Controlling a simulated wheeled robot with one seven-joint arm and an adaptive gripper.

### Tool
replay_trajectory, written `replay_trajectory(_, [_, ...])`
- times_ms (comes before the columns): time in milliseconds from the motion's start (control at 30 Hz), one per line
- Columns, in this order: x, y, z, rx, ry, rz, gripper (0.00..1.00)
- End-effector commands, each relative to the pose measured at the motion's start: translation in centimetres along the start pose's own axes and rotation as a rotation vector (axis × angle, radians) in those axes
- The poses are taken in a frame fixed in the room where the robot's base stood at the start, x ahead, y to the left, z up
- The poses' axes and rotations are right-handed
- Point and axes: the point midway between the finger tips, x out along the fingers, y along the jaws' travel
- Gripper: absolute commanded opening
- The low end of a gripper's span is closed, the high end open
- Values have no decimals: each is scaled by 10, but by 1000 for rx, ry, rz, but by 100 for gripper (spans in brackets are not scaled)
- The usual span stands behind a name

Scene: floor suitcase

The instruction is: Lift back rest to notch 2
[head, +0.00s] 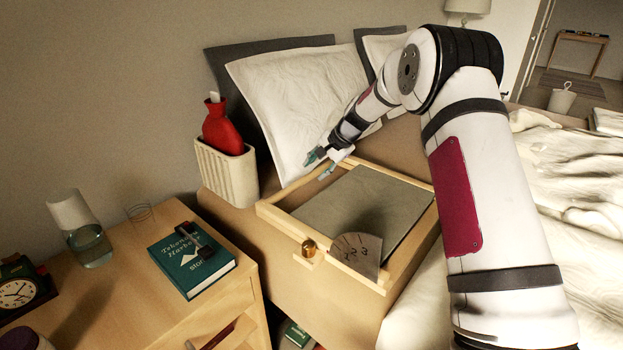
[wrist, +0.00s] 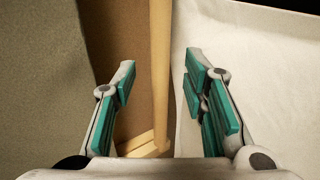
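The back rest is a grey panel (head: 345,208) lying low, nearly flat, inside a pale wooden frame (head: 285,228) on the bed. A fan-shaped plate (head: 357,248) with numbers, 2 and 3 readable, stands at its near side; a brass knob (head: 309,246) sits beside the plate. My gripper (head: 318,165) is at the frame's far rail by the pillow. In the wrist view my gripper (wrist: 160,70) is open, with a wooden rail (wrist: 160,45) running between the fingers, apart from both. The grey panel (wrist: 40,80) is left of it. Depth to the rail is unclear.
A white pillow (head: 290,100) leans just behind the rail and fills the right of the wrist view (wrist: 255,65). A ribbed holder (head: 225,172) with a red bottle (head: 221,128) stands left of the frame. A nightstand (head: 140,310) holds a teal book (head: 190,262) and a carafe (head: 88,245).

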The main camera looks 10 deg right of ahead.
Motion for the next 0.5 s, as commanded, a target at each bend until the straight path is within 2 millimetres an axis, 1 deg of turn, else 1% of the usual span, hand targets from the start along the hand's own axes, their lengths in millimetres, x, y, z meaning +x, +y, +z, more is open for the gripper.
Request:
replay_trajectory(33, [12, 1, 1, -1, -2, 0, 40])
replay_trajectory(200, [34, 1, 0, -2, -1, 0, 40])
replay_trajectory(333, [42, 0, 1, -2, -1, 0, 40])
replay_trajectory(500, [45, 0, 0, -1, 0, 0, 40])
